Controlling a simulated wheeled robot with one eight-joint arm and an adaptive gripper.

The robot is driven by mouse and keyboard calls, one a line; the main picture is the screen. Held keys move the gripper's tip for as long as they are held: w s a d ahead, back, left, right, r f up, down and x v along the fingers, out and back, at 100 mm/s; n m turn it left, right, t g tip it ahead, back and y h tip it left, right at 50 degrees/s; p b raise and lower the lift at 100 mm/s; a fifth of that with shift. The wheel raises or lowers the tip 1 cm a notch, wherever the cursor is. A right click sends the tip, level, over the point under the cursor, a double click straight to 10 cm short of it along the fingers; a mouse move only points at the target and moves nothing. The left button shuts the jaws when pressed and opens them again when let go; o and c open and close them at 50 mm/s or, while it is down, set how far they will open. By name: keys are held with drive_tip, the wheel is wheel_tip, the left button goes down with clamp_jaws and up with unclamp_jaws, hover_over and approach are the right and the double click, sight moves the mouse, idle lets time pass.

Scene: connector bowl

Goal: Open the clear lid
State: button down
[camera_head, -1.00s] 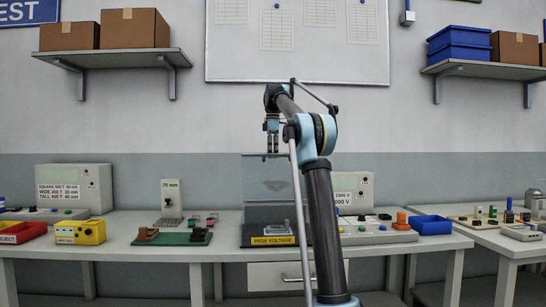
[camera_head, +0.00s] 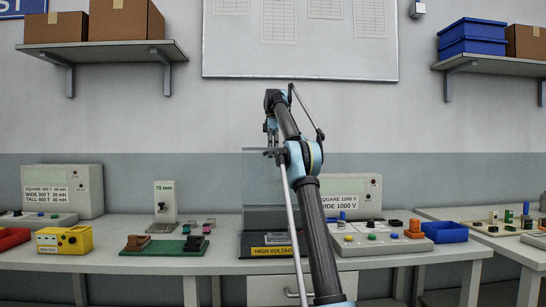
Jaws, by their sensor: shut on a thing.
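The clear lid (camera_head: 256,178) is a see-through panel. It stands roughly upright above a dark box (camera_head: 249,247) with a yellow "HIGH VOLTAGE" label (camera_head: 272,252) at the table's front. My gripper (camera_head: 271,152) is at the lid's top edge, pointing down, and is shut on it. The fingertips are small in the view, so the exact contact is hard to see. My arm hides the right part of the lid and box.
A grey panel with buttons (camera_head: 375,242) and a blue bin (camera_head: 445,233) are right. Shelves (camera_head: 110,47) hang on the wall. Bare table shows left of the dark box.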

drive_tip(key=shift+w+r, duration=0.1)
drive_tip(key=shift+w, duration=0.25)
idle(0.4)
drive_tip(key=c, duration=1.6)
unclamp_jaws()
drive_tip(key=shift+r, duration=0.1)
